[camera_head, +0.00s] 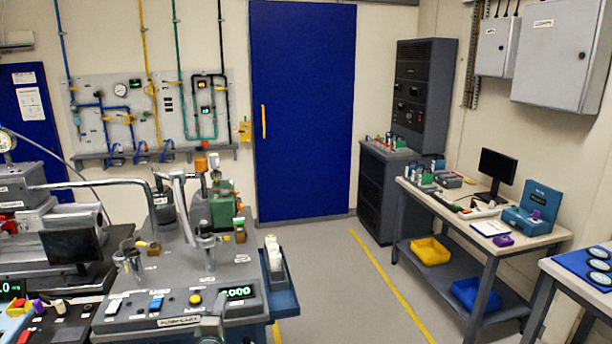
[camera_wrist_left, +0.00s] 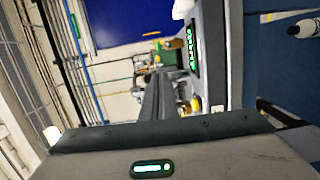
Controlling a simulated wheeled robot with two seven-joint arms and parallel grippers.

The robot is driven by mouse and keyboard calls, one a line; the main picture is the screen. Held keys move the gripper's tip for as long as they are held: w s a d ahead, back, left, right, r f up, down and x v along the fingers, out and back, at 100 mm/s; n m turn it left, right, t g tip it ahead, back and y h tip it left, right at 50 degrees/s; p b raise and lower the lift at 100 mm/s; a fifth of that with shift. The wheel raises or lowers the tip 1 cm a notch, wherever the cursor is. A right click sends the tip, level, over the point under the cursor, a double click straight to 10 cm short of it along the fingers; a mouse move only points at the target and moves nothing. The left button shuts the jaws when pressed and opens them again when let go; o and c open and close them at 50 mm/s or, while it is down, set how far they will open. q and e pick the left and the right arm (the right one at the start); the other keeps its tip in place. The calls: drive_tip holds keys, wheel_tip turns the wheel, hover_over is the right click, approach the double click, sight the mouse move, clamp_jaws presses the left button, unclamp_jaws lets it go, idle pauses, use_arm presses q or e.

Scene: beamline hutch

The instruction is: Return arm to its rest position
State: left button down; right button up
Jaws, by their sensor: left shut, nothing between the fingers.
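My left gripper (camera_head: 215,312) is at the bottom edge of the head view, in front of the pump cart's front panel and just left of its green display (camera_head: 238,292). Only a small grey part of it shows there. In the left wrist view my left gripper (camera_wrist_left: 157,82) has its dark fingers together with nothing between them. They point toward the blue door (camera_wrist_left: 125,22). The green display (camera_wrist_left: 191,48) and a yellow button are close beside the fingers in that view. My right gripper is not in view.
A monitor (camera_head: 72,246) stands at the left. Open floor (camera_head: 330,290) lies right of the cart, then a workbench (camera_head: 475,235) with a yellow bin (camera_head: 431,251) and a blue bin (camera_head: 476,294) below.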

use_arm(q)
drive_tip(key=s+d+f+m+g+h+b, duration=0.1)
drive_tip(key=s+f+m+g, duration=0.3)
drive_tip(key=f, duration=0.9)
drive_tip(key=s+d+f+m+b, duration=0.15)
drive_tip(key=s+f, duration=0.45)
drive_tip(key=f, duration=0.6)
drive_tip(key=s+d+f+m+g+h+b, duration=0.1)
drive_tip(key=s+f+m+g, duration=0.4)
drive_tip(key=s+f, duration=1.35)
drive_tip(key=s+a+f+m+g+b, duration=0.1)
drive_tip(key=s+f+m+g+b, duration=0.35)
drive_tip(key=s+f, duration=1.35)
drive_tip(key=s+a+f+m+g, duration=0.1)
drive_tip(key=s+a+f+m, duration=0.1)
drive_tip(key=s, duration=1.2)
drive_tip(key=s+a+f+m+g+p, duration=0.1)
drive_tip(key=s+a+f+m+g, duration=0.1)
drive_tip(key=s, duration=1.2)
drive_tip(key=shift+s+a+f+m+y, duration=0.2)
drive_tip(key=shift+f+m+y, duration=0.2)
drive_tip(key=shift+f+m, duration=0.5)
drive_tip(key=shift+d+r, duration=0.1)
drive_tip(key=shift+r, duration=0.1)
